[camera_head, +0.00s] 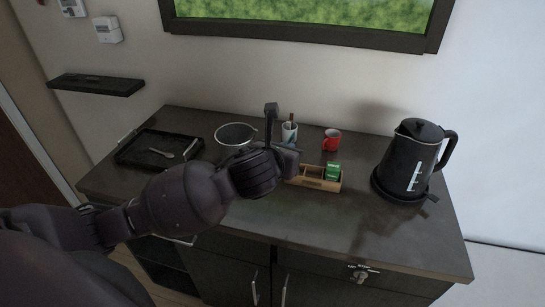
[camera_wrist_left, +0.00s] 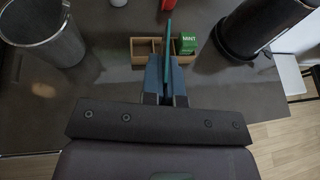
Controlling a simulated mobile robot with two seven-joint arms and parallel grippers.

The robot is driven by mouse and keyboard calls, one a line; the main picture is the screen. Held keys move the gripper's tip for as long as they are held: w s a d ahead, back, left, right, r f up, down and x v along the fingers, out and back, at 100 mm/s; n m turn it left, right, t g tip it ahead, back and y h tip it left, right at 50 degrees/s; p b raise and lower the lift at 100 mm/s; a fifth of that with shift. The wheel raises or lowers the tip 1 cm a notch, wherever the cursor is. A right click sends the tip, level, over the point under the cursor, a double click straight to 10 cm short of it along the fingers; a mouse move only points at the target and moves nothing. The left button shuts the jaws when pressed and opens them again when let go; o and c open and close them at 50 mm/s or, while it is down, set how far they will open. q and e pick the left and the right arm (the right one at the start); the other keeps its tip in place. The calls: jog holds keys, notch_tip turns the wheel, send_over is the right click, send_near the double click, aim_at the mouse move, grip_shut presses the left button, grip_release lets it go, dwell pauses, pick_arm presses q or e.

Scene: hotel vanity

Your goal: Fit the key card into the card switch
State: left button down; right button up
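The key card (camera_wrist_left: 169,38) shows in the left wrist view as a thin teal strip, seen nearly edge-on. My left gripper (camera_wrist_left: 166,75) is shut on it, with one finger on each side, and the card sticks out past the fingertips. In the head view my left gripper (camera_head: 291,160) is over the counter, by the wooden box; the card cannot be made out there. A white wall box (camera_head: 108,30), which looks like the card switch, is on the wall at the upper left, far from the gripper. My right gripper is in neither view.
Another white wall unit (camera_head: 72,7) and a dark shelf (camera_head: 95,84) are near it. The counter holds a black tray (camera_head: 130,153) with a spoon, a metal bucket (camera_head: 234,134), a cup (camera_head: 289,133), a red mug (camera_head: 331,140), a wooden box (camera_head: 318,184) and a kettle (camera_head: 408,158).

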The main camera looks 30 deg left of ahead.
pick_arm(q)
jog(key=w+a+r+n+g+y, duration=0.1)
jog(key=w+a+n+y, duration=0.2)
jog(key=a, duration=0.4)
jog(key=w+a+r+n+g+y, duration=0.1)
jog(key=w+a+r+n+y, duration=0.1)
jog(key=a, duration=0.5)
jog(key=shift+w+a+n+g+y+p, duration=0.35)
jog(key=shift+w+n+y, duration=0.45)
jog(key=shift+w+y, duration=0.3)
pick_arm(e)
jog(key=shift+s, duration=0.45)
